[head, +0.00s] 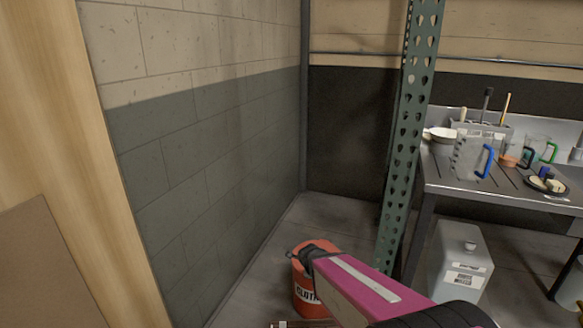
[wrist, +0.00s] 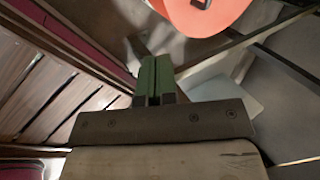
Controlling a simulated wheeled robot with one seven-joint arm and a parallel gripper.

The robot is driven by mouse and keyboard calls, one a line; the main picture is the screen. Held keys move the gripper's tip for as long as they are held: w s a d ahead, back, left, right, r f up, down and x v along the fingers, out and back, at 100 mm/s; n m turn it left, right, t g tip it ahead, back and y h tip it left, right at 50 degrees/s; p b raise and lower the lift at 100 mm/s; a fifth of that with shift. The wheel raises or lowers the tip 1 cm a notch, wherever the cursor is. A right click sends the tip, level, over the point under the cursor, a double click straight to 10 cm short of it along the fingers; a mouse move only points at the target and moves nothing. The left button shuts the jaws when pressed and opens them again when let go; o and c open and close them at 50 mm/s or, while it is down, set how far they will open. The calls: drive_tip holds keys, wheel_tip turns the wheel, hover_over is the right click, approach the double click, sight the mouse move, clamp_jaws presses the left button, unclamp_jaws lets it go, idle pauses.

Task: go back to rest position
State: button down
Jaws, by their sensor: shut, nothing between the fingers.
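My gripper (wrist: 155,72) shows in the wrist view, with its two green fingers pressed together and nothing between them. It points toward the top of that view, below a round orange-red object (wrist: 190,14), and appears apart from it. In the head view my magenta arm reaches in from the lower right. Its dark far end overlaps a red bin (head: 308,292) with partly hidden lettering. I cannot make out the fingers in the head view.
A green perforated post (head: 405,140) stands right of the bin. A block wall (head: 200,170) is at the left. Some floor shows behind the bin.

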drive_tip(key=s+d+r+n+g+y, duration=0.1)
drive_tip(key=r+n, duration=0.4)
drive_tip(key=n, duration=0.6)
drive_tip(key=s+d+r+n+g+y, duration=0.1)
drive_tip(key=s+d+r+n+g, duration=0.3)
drive_tip(key=n, duration=0.6)
wheel_tip(320, 180, up, 2)
drive_tip(key=shift+s+d+r+n, duration=0.1)
drive_tip(key=shift+s+d+n, duration=0.3)
drive_tip(key=shift+d, duration=0.8)
